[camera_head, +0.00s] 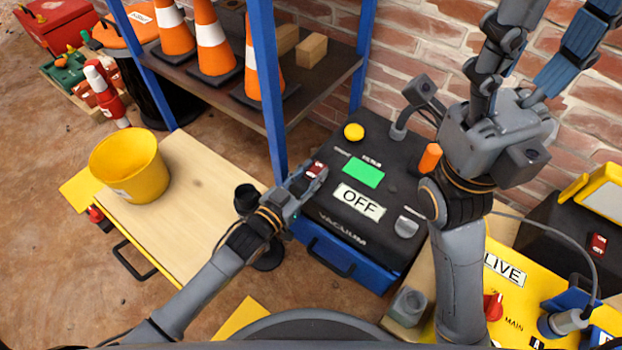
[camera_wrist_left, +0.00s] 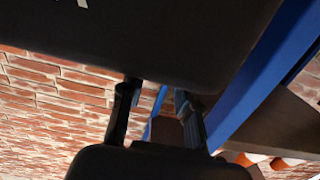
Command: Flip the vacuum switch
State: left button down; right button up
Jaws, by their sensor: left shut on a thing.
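The vacuum unit (camera_head: 388,235) is a black-topped box with a blue lower body, right of the shelf in the head view. Its top carries a sign reading OFF (camera_head: 360,203), a green screen (camera_head: 363,172) and a red switch (camera_head: 316,169) at its left edge. My left gripper (camera_head: 306,182) is at this switch, shut on it; the fingers partly hide it. The left wrist view shows the two fingers (camera_wrist_left: 160,115) against dark surfaces, and the switch cannot be made out there. My right gripper (camera_head: 550,35) is raised near the brick wall, fingers spread and empty.
A blue-framed shelf (camera_head: 262,105) with orange cones stands close beyond my left gripper. A yellow bucket (camera_head: 129,165) stands on a wooden-topped table (camera_head: 195,190) at left. A yellow panel marked LIVE (camera_head: 515,305) is at right. A yellow button (camera_head: 354,132) and orange knob (camera_head: 430,157) rise at the vacuum unit.

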pick_arm(q)
jog(key=shift+t, duration=0.3)
jog(key=c, duration=1)
grip_release()
jog(key=shift+o, duration=0.2)
jog(key=shift+s+a, duration=0.1)
jog(key=v, duration=1.1)
jog(key=shift+s+a, duration=0.3)
